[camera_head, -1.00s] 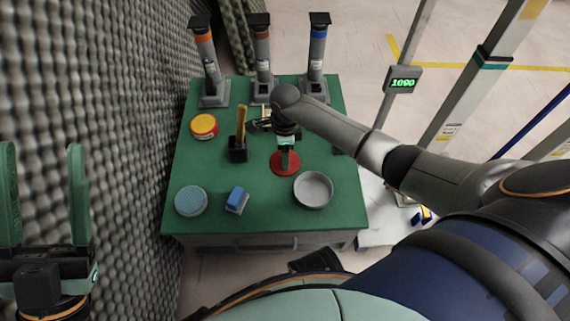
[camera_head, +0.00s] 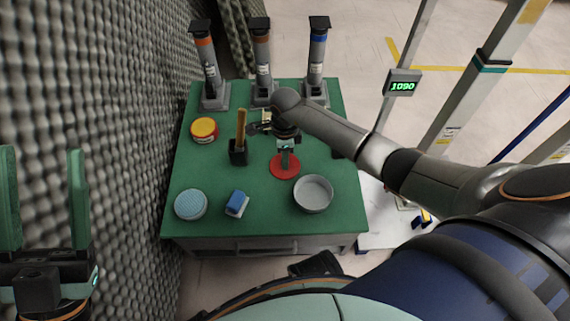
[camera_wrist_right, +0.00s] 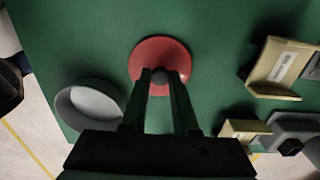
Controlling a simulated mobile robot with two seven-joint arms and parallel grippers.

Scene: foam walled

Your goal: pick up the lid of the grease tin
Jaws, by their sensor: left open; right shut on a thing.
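The red round lid (camera_head: 276,171) lies flat over the green table, and I cannot tell whether it touches the top. In the right wrist view the lid (camera_wrist_right: 160,48) shows a small dark knob at its middle. My right gripper (camera_head: 285,158) reaches down over it. Its fingers (camera_wrist_right: 161,82) are closed on the knob from both sides. An open grey round tin (camera_head: 313,194) stands beside the lid, to its lower right, and shows in the right wrist view (camera_wrist_right: 90,106). My left gripper (camera_head: 42,200) is open and empty, left of the table.
On the green table (camera_head: 265,217) are a yellow-and-red tin (camera_head: 204,129), a light blue round tin (camera_head: 190,204), a blue block (camera_head: 237,203) and a black holder with a brush (camera_head: 239,150). Several grey dispensers (camera_head: 262,60) line the back. A grey foam wall (camera_head: 90,100) stands left.

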